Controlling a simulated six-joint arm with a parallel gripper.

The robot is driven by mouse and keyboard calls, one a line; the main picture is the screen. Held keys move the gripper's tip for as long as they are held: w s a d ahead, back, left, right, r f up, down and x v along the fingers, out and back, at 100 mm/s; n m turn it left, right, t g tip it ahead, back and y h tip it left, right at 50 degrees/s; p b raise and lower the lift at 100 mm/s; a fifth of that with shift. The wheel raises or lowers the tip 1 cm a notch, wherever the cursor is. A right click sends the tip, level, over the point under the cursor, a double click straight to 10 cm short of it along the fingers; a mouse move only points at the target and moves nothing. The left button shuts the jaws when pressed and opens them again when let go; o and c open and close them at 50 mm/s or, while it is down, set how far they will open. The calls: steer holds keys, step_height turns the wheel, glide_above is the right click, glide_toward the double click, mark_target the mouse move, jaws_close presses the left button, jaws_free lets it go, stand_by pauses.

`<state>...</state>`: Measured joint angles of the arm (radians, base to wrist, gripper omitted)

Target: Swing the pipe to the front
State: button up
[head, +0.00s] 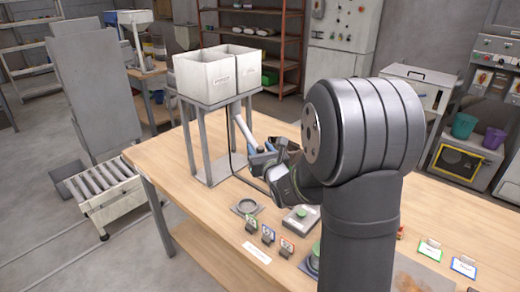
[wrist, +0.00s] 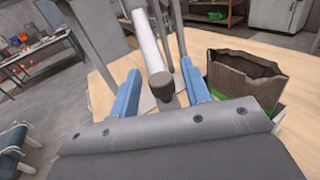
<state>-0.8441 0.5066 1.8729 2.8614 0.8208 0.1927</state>
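The pipe (head: 243,131) is a light grey tube slanting down from under the white hopper box (head: 205,77). In the wrist view the pipe (wrist: 147,40) ends in a dark round tip (wrist: 162,85). My gripper (head: 263,153) is at the pipe's lower end. In the wrist view its two blue fingers (wrist: 159,68) stand apart, one on each side of the pipe, with a visible gap on both sides. A brown open bag (wrist: 245,75) with green on it stands to the right of the fingers. My arm hides part of the table in the head view.
The hopper stands on a grey metal frame (head: 191,138) on the wooden table (head: 165,158). A round ring (head: 245,206), a scale with a green top (head: 301,217) and several small label cards (head: 268,234) lie in front. A roller conveyor (head: 103,187) is at left.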

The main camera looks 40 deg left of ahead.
steer(key=shift+s+r, duration=0.1)
steer(key=v, duration=1.7)
steer(key=shift+d, duration=0.25)
steer(key=shift+c, duration=0.2)
steer(key=c, duration=0.3)
steer(key=w+n+g, duration=0.1)
steer(key=w+n, duration=0.1)
steer(key=n, duration=0.1)
steer(key=w+a+r+n+g+y, duration=0.1)
steer(key=w+n, duration=0.1)
steer(key=n, duration=0.2)
steer(key=w+r+n+g+y, duration=0.1)
steer(key=w+n, duration=0.1)
steer(key=n, duration=0.1)
steer(key=shift+w+a+n, duration=0.2)
steer(key=shift+w+n, duration=0.15)
steer(key=shift+n, duration=0.05)
jaws_close()
steer(key=w+d+f+n+g, duration=0.2)
steer(key=w+d+n+g, duration=0.3)
steer(key=n, duration=0.8)
steer(key=s+a, duration=0.1)
steer(key=a, duration=1.3)
steer(key=shift+s+f, duration=0.15)
